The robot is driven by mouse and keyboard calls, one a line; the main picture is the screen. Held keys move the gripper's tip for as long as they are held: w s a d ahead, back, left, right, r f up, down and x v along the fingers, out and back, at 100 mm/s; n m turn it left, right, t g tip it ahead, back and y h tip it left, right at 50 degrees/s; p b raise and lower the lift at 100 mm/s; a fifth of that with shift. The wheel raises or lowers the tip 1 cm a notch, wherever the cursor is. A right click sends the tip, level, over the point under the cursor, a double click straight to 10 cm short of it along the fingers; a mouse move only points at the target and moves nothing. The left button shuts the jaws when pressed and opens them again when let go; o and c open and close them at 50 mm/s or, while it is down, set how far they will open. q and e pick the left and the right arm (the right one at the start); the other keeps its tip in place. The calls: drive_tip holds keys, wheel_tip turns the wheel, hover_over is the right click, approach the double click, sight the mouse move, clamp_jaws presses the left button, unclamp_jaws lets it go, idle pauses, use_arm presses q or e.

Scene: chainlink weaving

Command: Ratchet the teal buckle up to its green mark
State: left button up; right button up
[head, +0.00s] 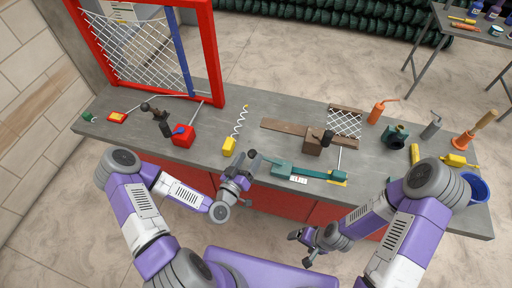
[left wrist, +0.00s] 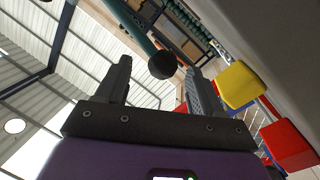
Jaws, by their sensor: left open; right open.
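The teal buckle (head: 283,169) sits on a long teal bar (head: 320,175) near the bench's front edge. A teal lever with a dark round knob (head: 252,154) rises from the buckle towards the left. A small white label (head: 298,179) lies below the bar; I cannot make out a green mark on it. My left gripper (head: 243,175) is open close to the knob. In the left wrist view the knob (left wrist: 162,65) on its teal lever appears between the spread fingers, and I see no grip on it. My right gripper (head: 299,245) is open and empty in front of the bench.
A yellow block (head: 228,147) with a white spiral and a red block (head: 183,136) stand left of the buckle. A brown block (head: 313,141) and a mesh panel (head: 345,123) are behind it. A red frame (head: 215,65) stands at left, and several tools crowd the right end.

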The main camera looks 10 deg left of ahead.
use_arm(q)
drive_tip(key=shift+x, duration=2.45)
clamp_jaws()
